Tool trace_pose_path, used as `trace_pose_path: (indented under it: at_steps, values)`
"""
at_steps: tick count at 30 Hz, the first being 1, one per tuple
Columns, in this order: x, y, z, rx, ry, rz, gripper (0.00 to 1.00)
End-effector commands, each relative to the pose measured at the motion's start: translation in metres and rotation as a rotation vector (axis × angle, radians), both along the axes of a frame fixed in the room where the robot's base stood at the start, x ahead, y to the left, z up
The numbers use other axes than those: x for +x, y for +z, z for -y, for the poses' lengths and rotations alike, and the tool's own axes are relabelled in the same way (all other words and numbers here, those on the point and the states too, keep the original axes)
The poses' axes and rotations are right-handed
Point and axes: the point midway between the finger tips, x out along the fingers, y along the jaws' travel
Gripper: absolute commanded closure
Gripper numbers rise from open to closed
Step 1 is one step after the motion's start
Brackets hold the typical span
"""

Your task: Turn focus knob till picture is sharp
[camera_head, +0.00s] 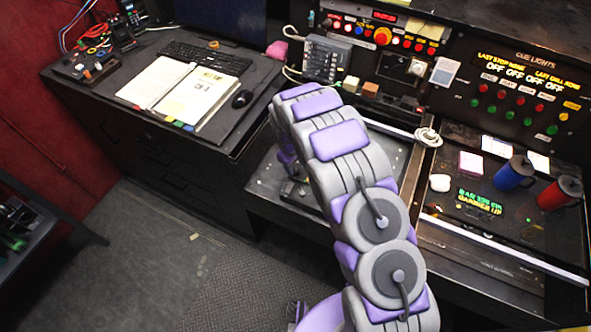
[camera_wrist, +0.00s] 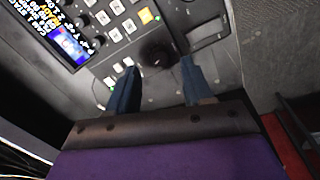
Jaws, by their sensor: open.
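In the wrist view a grey control panel (camera_wrist: 95,78) carries a round black knob (camera_wrist: 156,52). My gripper (camera_wrist: 159,65) is open, with one blue-grey finger to the left of the knob and one to the right. The knob sits between the fingertips; I cannot tell whether either finger touches it. A lit screen (camera_wrist: 62,32) with coloured text and a small picture is at the upper left, partly cut off. The picture is too small to judge its sharpness. In the head view my arm hides my gripper, and I cannot make out the knob there.
Several small buttons (camera_wrist: 115,35) surround the knob's left side. In the head view, an open binder (camera_head: 190,92) and a mouse (camera_head: 243,98) lie on the left desk. Cue-light panels (camera_head: 520,90) stand at the right, with a blue mug (camera_head: 508,175) and red mug (camera_head: 560,192) before them.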

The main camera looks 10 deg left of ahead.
Motion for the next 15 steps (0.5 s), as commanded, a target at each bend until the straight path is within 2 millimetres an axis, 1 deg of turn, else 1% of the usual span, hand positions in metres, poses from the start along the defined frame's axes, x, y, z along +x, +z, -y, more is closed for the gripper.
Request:
trace_pose_path:
  at_steps: [1, 6, 10, 15]
  values:
    - [0.000, -0.011, 0.001, -0.001, 0.000, -0.002, 0.49]
    - [0.003, -0.028, 0.002, 0.000, 0.000, 0.000, 0.49]
    - [0.003, -0.034, 0.003, 0.000, 0.000, 0.000, 0.49]
    - [0.003, -0.035, 0.003, 0.000, 0.000, 0.000, 0.49]
